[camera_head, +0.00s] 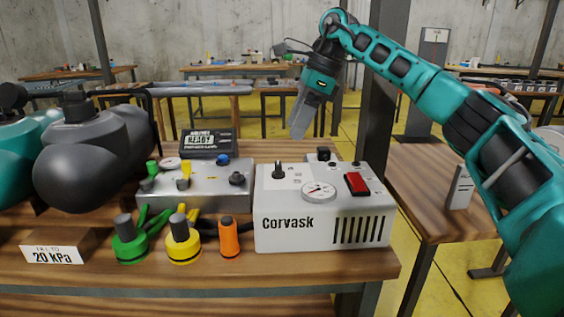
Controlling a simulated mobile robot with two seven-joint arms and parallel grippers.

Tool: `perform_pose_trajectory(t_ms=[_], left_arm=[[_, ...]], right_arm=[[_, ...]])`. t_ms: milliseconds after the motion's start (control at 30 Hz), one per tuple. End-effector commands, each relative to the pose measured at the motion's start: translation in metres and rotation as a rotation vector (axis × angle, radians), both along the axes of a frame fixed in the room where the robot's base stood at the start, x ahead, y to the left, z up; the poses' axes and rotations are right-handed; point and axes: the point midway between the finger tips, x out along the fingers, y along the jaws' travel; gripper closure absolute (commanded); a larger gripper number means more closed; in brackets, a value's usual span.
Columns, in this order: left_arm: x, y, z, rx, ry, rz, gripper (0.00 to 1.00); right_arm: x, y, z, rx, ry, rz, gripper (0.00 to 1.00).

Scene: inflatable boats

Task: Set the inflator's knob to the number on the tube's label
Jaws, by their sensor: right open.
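The white inflator box (323,210), marked Corvask, stands on the wooden bench. On its top are a black knob (279,171) at the left, a round gauge (319,191) and a red switch (357,184). The scale around the knob is too small to read. The label (56,254) at the front left reads "FILL TO 20 kPa". Behind it is a dark grey inflated tube (85,165). My right gripper (299,125) is open and empty, above and behind the inflator, fingers pointing down, apart from the knob. My left gripper is not in view.
A grey metal box (205,190) with small knobs stands left of the inflator. Green (130,245), yellow (183,245) and orange (229,240) fittings stand at the bench front. A dark post (380,90) rises behind the inflator. Air above the inflator is clear.

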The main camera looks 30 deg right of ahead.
Motion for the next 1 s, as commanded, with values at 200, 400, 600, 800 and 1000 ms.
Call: perform_pose_trajectory(t_ms=[200, 400, 600, 800, 1000], left_arm=[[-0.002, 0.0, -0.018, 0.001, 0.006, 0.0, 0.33], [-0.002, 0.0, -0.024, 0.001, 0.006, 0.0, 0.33], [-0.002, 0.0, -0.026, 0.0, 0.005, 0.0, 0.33], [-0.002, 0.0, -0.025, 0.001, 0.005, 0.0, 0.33], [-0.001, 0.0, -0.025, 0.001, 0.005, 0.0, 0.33]], right_arm=[[0.009, 0.016, -0.048, 0.0, 0.004, 0.002, 0.38], [0.015, 0.026, -0.074, 0.001, 0.002, 0.001, 0.38], [0.018, 0.03, -0.084, 0.002, -0.001, 0.001, 0.38], [0.018, 0.031, -0.085, 0.002, -0.001, 0.001, 0.38], [0.018, 0.031, -0.085, 0.002, 0.0, 0.0, 0.5]])
